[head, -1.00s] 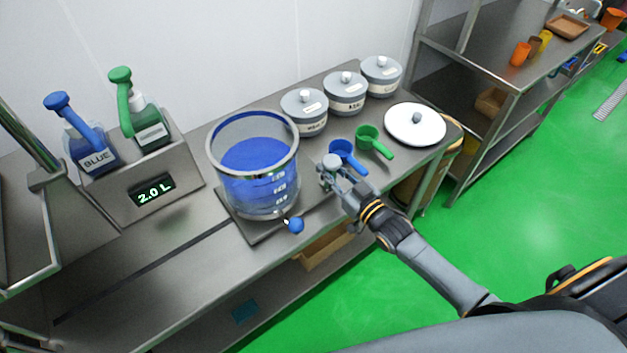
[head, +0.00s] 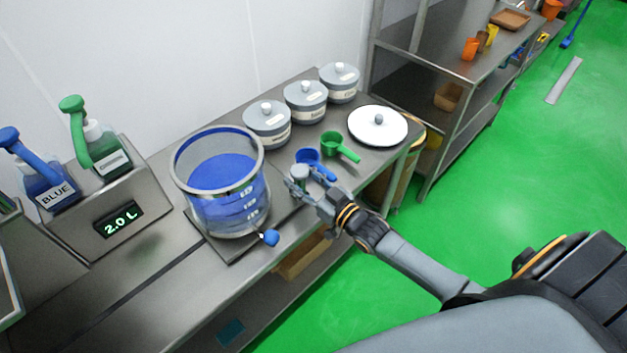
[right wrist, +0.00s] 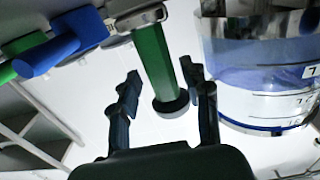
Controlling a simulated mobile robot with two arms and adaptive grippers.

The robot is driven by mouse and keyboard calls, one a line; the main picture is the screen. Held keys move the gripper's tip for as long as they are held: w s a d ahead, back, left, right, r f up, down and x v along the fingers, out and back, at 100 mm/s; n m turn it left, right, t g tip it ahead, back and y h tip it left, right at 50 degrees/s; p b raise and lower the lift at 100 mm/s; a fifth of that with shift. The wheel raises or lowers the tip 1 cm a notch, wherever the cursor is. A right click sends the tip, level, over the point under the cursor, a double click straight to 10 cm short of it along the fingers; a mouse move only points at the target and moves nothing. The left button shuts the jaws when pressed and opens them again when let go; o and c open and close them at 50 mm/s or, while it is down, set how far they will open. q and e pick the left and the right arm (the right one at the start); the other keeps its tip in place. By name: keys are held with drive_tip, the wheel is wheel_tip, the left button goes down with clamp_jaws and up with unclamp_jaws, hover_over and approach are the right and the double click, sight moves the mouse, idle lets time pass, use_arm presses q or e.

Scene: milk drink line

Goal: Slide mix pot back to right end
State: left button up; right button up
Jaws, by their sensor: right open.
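The mix pot (head: 232,212) is a clear, steel-rimmed vessel with blue liquid, upright on a flat dark plate (head: 236,250) on the bench. A blue knob (head: 270,238) sticks out at its front. It also shows at the right of the right wrist view (right wrist: 262,95). My right gripper (head: 312,190) is just right of the pot, by a grey-capped post (head: 300,172). In the right wrist view its open fingers (right wrist: 163,95) stand either side of a green post with a dark end (right wrist: 158,65); contact cannot be told. My left gripper is not in view.
A blue scoop (head: 308,156) and a green scoop (head: 336,143) lie close beyond my right gripper. Several lidded grey canisters (head: 304,101) stand along the wall, near a white lid (head: 377,128). A dispenser stand (head: 75,236) reads 2.0 L at left. The bench left of the pot is clear.

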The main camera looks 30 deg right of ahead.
drive_tip(key=v, duration=1.1)
drive_tip(key=shift+s+d, duration=0.25)
drive_tip(key=s+d+f+m+g+h, duration=0.1)
drive_tip(key=s+f+g+h, duration=0.15)
drive_tip(key=f, duration=0.75)
drive_tip(key=s+d+f+g+h+b, duration=0.15)
drive_tip(key=s+f, duration=0.25)
drive_tip(key=f, duration=0.6)
drive_tip(key=s+d+f+m+g+h, duration=0.1)
drive_tip(key=s+f+g, duration=0.2)
drive_tip(key=f, duration=0.7)
drive_tip(key=s+a+f+g, duration=0.2)
drive_tip(key=s+f, duration=0.4)
drive_tip(key=s, duration=0.3)
drive_tip(key=s+a+f+g, duration=0.2)
drive_tip(key=s+f+g, duration=0.2)
drive_tip(key=s+f, duration=0.2)
drive_tip(key=s+a+f+g+b, duration=0.1)
drive_tip(key=s+a+f+g, duration=0.1)
drive_tip(key=s+f, duration=0.4)
drive_tip(key=s+g, duration=0.1)
drive_tip(key=s, duration=0.4)
drive_tip(key=shift+s+a+n+h, duration=0.2)
drive_tip(key=shift+s+n+h, duration=0.1)
drive_tip(key=shift+s+n, duration=0.1)
